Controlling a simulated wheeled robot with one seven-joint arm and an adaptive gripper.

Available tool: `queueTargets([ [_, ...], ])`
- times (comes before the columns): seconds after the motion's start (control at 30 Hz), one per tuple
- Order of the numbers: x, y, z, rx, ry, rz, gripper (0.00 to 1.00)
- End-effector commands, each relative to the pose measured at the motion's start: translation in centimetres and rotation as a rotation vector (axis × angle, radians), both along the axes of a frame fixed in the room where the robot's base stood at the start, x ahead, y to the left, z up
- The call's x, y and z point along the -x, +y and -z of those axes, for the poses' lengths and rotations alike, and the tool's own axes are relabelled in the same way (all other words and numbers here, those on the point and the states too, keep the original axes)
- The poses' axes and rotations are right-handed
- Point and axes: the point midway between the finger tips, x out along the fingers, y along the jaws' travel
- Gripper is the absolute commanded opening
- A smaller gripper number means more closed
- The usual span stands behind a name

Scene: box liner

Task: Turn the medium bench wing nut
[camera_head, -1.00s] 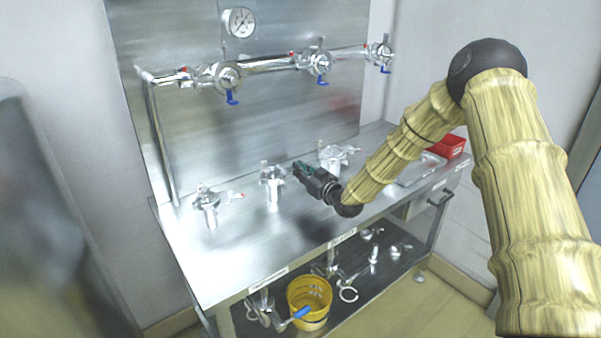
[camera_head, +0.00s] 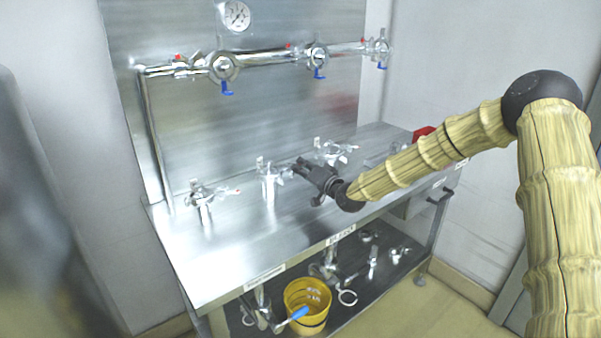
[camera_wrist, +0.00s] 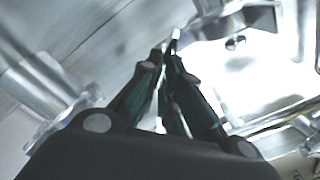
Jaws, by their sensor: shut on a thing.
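Three shiny metal clamp fittings stand on the bench, the left one (camera_head: 203,203), the middle one (camera_head: 267,182) and the right one (camera_head: 333,152). My gripper (camera_head: 297,171) is at the right side of the middle fitting, coming in from the right. Its dark green fingers converge in the wrist view (camera_wrist: 170,48), shut on a small bright metal piece at their tips, which appears to be the middle fitting's wing nut (camera_head: 285,173). The fingers hide most of the nut. I cannot tell its exact angle.
The steel bench top (camera_head: 225,260) is clear at the front left. A pipe with blue-handled valves (camera_head: 226,69) runs along the back panel. A red container (camera_head: 423,133) is at the bench's right end. A yellow bucket (camera_head: 307,305) and metal fittings are on the lower shelf.

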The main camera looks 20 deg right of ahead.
Motion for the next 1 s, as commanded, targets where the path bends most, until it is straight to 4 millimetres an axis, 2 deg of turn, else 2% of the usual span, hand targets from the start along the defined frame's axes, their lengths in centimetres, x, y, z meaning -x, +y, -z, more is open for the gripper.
queueTargets([
  [0.6, -0.2, -0.7, 1.3, -0.502, 0.18, 0.003, 0.0],
  [1.0, -0.2, -0.6, 1.4, -0.643, 0.232, 0.003, 0.0],
])
